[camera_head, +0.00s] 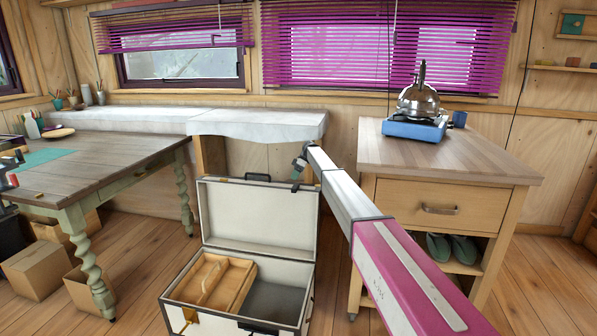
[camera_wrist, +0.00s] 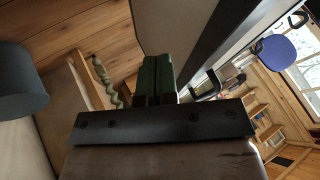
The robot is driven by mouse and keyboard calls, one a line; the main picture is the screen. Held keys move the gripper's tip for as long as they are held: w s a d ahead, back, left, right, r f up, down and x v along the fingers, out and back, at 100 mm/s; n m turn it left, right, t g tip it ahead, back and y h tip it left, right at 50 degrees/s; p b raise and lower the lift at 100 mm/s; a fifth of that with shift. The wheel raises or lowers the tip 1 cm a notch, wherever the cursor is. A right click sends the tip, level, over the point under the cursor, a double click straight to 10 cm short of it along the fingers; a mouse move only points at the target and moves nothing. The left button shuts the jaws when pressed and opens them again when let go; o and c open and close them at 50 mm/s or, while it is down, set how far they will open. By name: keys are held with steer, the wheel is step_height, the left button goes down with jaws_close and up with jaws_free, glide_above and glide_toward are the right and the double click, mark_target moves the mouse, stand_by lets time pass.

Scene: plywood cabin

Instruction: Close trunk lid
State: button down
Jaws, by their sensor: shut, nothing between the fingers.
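The trunk (camera_head: 212,322) is white with dark edges and stands on the floor at the bottom centre of the head view. Its lid (camera_head: 258,218) is open and stands nearly upright at the back. My gripper (camera_head: 297,184) is at the lid's upper right corner; whether it touches the lid cannot be told. In the wrist view my gripper's dark green fingers (camera_wrist: 157,72) are together with nothing between them. A pale panel with a dark edge (camera_wrist: 180,25), apparently the lid, is close beside the fingertips.
A wooden tray (camera_head: 213,283) sits in the left part of the trunk. A table (camera_head: 110,165) with turned legs stands left, with cardboard boxes (camera_head: 38,270) under it. A wooden cabinet (camera_head: 450,165) carrying a blue stove (camera_head: 414,130) and kettle stands right. A white-covered bench (camera_head: 260,122) is behind.

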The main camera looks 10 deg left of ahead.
mark_target(290, 183)
steer(key=shift+s+a+f, duration=0.25)
steer(key=shift+s+f, duration=0.1)
steer(key=shift+s, duration=0.55)
steer(key=shift+s+a+f, duration=0.3)
steer(key=shift+s+f, duration=0.05)
steer(key=shift+s, duration=0.55)
steer(key=shift+s+a+f, duration=0.25)
steer(key=shift+s+f, duration=0.1)
steer(key=shift+s, duration=0.55)
